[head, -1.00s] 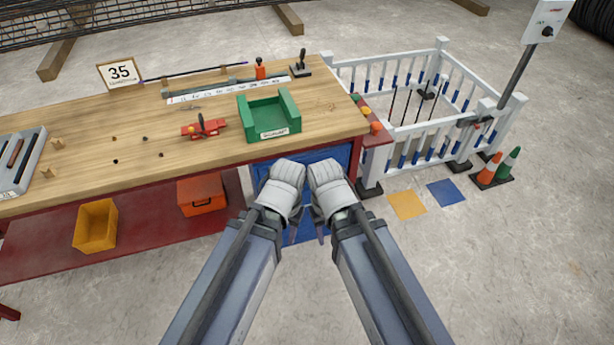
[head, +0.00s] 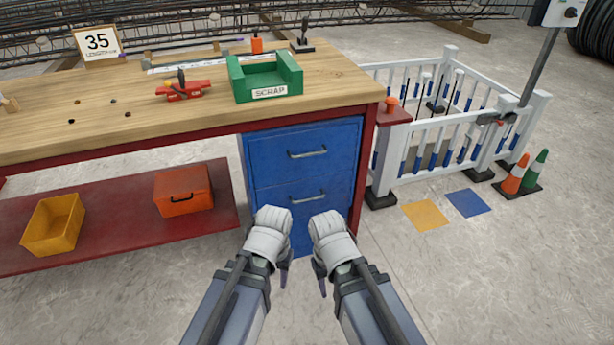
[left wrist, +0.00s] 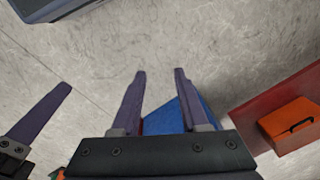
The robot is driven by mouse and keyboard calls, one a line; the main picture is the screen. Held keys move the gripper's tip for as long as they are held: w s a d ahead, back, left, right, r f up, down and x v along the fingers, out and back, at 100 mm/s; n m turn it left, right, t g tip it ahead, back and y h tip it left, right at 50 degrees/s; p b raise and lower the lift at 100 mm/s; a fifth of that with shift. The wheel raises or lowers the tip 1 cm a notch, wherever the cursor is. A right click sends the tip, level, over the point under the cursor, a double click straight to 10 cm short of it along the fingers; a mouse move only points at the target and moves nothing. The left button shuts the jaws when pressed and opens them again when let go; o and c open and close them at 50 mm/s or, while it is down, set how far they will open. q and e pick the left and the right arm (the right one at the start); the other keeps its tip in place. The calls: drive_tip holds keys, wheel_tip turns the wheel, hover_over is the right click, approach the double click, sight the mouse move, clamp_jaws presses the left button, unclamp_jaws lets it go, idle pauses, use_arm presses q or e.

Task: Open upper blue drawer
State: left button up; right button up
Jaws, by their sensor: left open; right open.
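The upper blue drawer (head: 280,157) is closed under the right end of the workbench, with a grey bar handle (head: 307,153). A lower blue drawer (head: 275,196) with its own handle (head: 307,198) is closed below it. My left gripper (head: 286,276) and my right gripper (head: 321,282) hang pointing down in front of the cabinet, lower in the picture than the upper handle. Both are apart from the handles and empty. In the left wrist view, my left gripper's fingers (left wrist: 160,75) are spread, with part of the blue cabinet (left wrist: 185,110) behind them.
The red lower shelf (head: 120,222) holds a yellow bin (head: 53,224) and an orange toolbox (head: 183,190). A green scrap tray (head: 265,78) stands on the bench top. White railing (head: 440,150) and traffic cones (head: 516,175) stand at right. The floor in front is clear.

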use_arm(q)
wheel_tip(320, 180, down, 5)
drive_tip(key=w+a+n+h+b, duration=0.1)
drive_tip(key=w+a+b, duration=0.1)
drive_tip(key=w+b, duration=0.1)
drive_tip(key=n+t+h+b, duration=0.2)
drive_tip(key=n+t+h, duration=0.5)
drive_tip(key=n+t, duration=0.85)
approach(306, 156)
drive_tip(key=w, duration=0.3)
drive_tip(key=shift+n+g, duration=0.25)
drive_tip(key=shift+g, duration=0.3)
drive_tip(key=shift+d+b+x, duration=0.2)
drive_tip(key=shift+b+x, duration=0.05)
drive_tip(key=shift+x, duration=1.8)
drive_tip(key=shift+d+b+x, duration=0.25)
drive_tip(key=shift+x, duration=1.85)
drive_tip(key=shift+s+r, duration=0.2)
drive_tip(key=shift+r, duration=0.05)
use_arm(e)
wheel_tip(306, 156, down, 8)
drive_tip(key=shift+r, duration=0.2)
use_arm(q)
drive_tip(key=shift+c, duration=0.3)
clamp_jaws()
